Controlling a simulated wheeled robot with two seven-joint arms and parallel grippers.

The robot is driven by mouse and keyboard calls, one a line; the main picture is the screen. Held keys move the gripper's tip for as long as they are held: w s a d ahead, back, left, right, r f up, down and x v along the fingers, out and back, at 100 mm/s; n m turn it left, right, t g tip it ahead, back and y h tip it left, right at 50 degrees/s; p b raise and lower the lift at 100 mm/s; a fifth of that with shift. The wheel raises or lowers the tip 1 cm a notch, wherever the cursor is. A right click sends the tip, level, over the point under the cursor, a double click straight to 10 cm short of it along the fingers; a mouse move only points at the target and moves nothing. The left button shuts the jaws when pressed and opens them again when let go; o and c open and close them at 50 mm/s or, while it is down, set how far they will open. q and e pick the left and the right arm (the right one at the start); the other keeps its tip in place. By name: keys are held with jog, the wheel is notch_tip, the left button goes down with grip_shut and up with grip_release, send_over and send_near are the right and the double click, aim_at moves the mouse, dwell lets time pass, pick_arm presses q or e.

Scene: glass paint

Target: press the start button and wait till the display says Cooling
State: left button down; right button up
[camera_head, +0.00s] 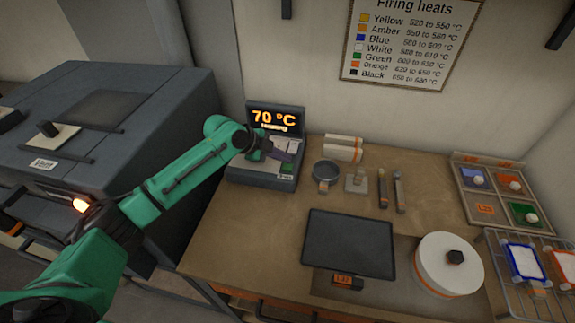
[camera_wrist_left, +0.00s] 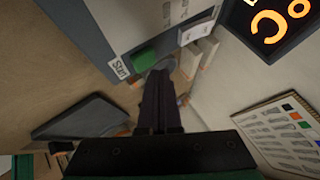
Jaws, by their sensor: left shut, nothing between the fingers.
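The control box (camera_head: 262,177) stands at the back left of the bench. Its display (camera_head: 274,119) reads 70 °C in orange, with a smaller line below too small to read surely. In the left wrist view the green start button (camera_wrist_left: 148,55) sits on the panel beside a "Start" label (camera_wrist_left: 119,68). My left gripper (camera_head: 290,155) reaches over the box's front panel, shut and empty. In the left wrist view its fingertips (camera_wrist_left: 158,76) are right beside the green button; I cannot tell whether they touch it. My right gripper is not in view.
A large grey kiln (camera_head: 150,110) stands left of the bench. Right of the box are a metal cup (camera_head: 326,172), white rolls (camera_head: 343,148) and tools. A dark plate (camera_head: 349,243), a white turntable (camera_head: 448,268), a sorting tray (camera_head: 463,204) and a wire rack (camera_head: 505,281) lie further right.

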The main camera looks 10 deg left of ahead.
aim_at(283, 167)
pick_arm(q)
jog(key=shift+r, duration=0.1)
notch_tip(283, 167, up, 5)
jog(key=p, duration=0.4)
jog(key=shift+f, duration=0.2)
dwell(0.6)
